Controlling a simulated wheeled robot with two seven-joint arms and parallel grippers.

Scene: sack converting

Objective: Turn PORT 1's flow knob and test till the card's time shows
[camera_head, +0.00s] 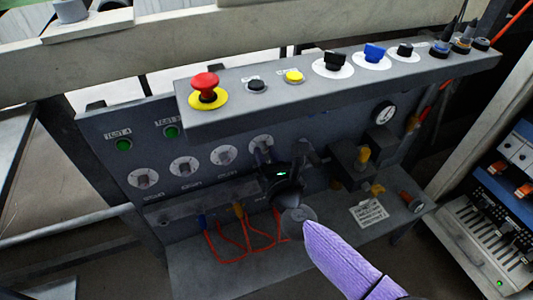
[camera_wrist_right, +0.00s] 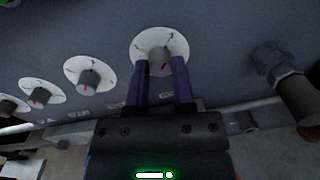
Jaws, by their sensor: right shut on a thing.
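A grey panel carries a row of several small knobs on white dials. My right gripper (camera_head: 264,160) reaches the rightmost knob (camera_wrist_right: 158,57), whose white dial (camera_head: 261,142) shows above the fingers. In the right wrist view both dark fingers (camera_wrist_right: 160,80) stand either side of this knob, shut on it. The port labels under the dials are too small to read, so I cannot tell which is PORT 1. A white card (camera_head: 368,213) with print lies on the lower shelf; its text is unreadable. My left gripper is not in view.
Above is a ledge with a red mushroom button (camera_head: 207,88), a yellow button (camera_head: 293,76) and black and blue switches. A round gauge (camera_head: 384,112) is at the right. Two green lamps (camera_head: 123,145) are at the left.

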